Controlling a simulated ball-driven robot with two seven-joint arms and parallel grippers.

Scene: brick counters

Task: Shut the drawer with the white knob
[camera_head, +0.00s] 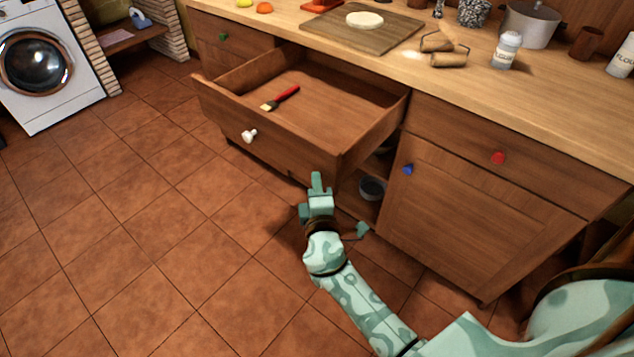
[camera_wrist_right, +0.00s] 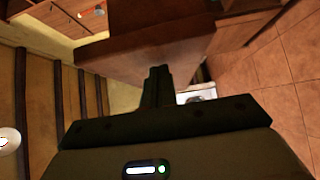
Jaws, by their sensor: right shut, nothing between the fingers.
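The drawer (camera_head: 286,154) with the white knob (camera_head: 249,136) stands pulled out from the wooden counter. A brush with a red handle (camera_head: 288,92) and pale bristles lies inside it. My right gripper (camera_head: 316,181) is shut and empty, just in front of the drawer front's right end, with the knob farther left. I cannot tell whether it touches the wood. In the right wrist view its closed fingers (camera_wrist_right: 158,80) point at a brown wooden surface (camera_wrist_right: 158,38), which seems to be part of the drawer. My left gripper is not in view.
A cupboard door with a blue knob (camera_head: 407,169) and a shut drawer with a red knob (camera_head: 498,158) are to the right. A dark pot (camera_head: 372,188) sits in the opening below. The tiled floor at left is clear.

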